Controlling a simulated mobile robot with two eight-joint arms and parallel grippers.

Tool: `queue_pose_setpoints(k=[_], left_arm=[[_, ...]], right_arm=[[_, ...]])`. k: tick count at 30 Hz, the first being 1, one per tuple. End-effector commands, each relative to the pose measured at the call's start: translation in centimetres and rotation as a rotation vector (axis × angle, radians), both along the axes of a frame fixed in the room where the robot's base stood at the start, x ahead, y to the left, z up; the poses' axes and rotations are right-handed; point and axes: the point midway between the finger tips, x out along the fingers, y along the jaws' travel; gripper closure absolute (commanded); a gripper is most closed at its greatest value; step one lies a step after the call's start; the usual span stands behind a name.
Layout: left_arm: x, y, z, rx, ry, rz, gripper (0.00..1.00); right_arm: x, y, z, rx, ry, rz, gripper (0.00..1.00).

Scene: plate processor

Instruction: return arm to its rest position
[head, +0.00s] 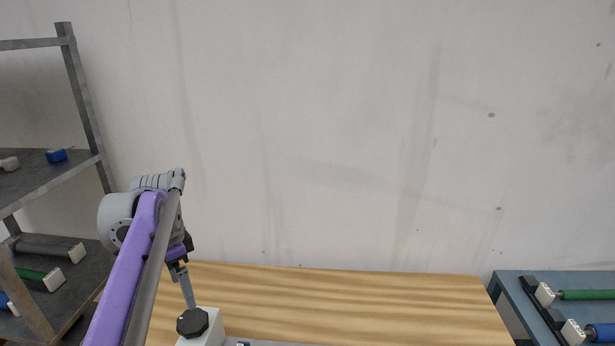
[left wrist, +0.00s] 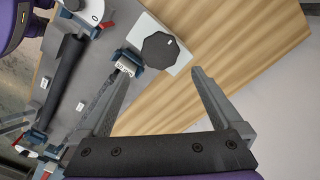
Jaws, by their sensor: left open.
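My left arm (head: 137,262) comes in from the lower left of the head view, in purple and grey. Its gripper (head: 188,289) points down over the left part of the wooden table. In the left wrist view the two fingers of the left gripper (left wrist: 162,74) stand wide apart with nothing between them. A white block with a black knob (head: 193,322) is just below the fingers in the head view. The knob (left wrist: 160,53) also shows between and beyond the fingertips in the wrist view. I cannot tell how far apart they are. My right gripper is not in view.
A metal shelf (head: 84,90) with rollers and small parts stands at the left. The wooden table top (head: 350,300) is clear in the middle. A blue-grey table (head: 515,290) at the right holds a green roller (head: 587,294) and a blue roller (head: 602,332). A bare wall is behind.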

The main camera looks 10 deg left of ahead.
Motion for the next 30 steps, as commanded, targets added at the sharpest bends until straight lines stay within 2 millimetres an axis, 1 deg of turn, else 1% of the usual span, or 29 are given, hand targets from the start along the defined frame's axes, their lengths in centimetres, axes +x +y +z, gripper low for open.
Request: queue_pose_setpoints(k=[2,4,8,9,11,12,14,15,18,21,24,27,30], left_arm=[[-0.4,-1.0,-0.3,0.005,-0.014,0.017,0.0],[-1.1,-2.5,-1.0,0.014,-0.042,0.055,0.0],[-3.5,-6.7,-3.3,0.026,-0.128,0.172,0.0],[-4.5,-8.1,-4.3,0.024,-0.162,0.215,0.0],[-6.1,-10.1,-5.9,0.015,-0.21,0.279,0.0],[-7.2,-11.3,-7.0,0.006,-0.243,0.321,0.0],[-9.0,-13.0,-8.8,-0.014,-0.292,0.384,0.0],[-10.2,-14.0,-10.1,-0.03,-0.322,0.425,0.0],[-12.8,-16.1,-13.0,-0.075,-0.385,0.516,0.0],[-14.9,-17.4,-15.3,-0.119,-0.43,0.585,0.0],[-16.1,-18.2,-16.8,-0.151,-0.456,0.63,0.0],[-16.7,-18.5,-17.5,-0.166,-0.467,0.651,0.0],[-16.7,-18.5,-17.6,-0.169,-0.47,0.656,0.0]], right_arm=[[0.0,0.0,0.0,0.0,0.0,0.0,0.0],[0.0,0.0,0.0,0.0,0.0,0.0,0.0],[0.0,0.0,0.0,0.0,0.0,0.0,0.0],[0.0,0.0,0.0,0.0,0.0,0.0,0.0],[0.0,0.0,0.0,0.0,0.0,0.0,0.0],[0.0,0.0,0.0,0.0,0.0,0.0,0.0],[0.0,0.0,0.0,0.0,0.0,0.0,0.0],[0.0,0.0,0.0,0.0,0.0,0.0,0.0],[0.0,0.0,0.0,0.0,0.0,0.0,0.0],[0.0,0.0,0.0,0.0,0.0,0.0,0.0],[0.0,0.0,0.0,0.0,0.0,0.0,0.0],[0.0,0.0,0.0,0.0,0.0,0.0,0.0],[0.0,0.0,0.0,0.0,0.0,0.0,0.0]])
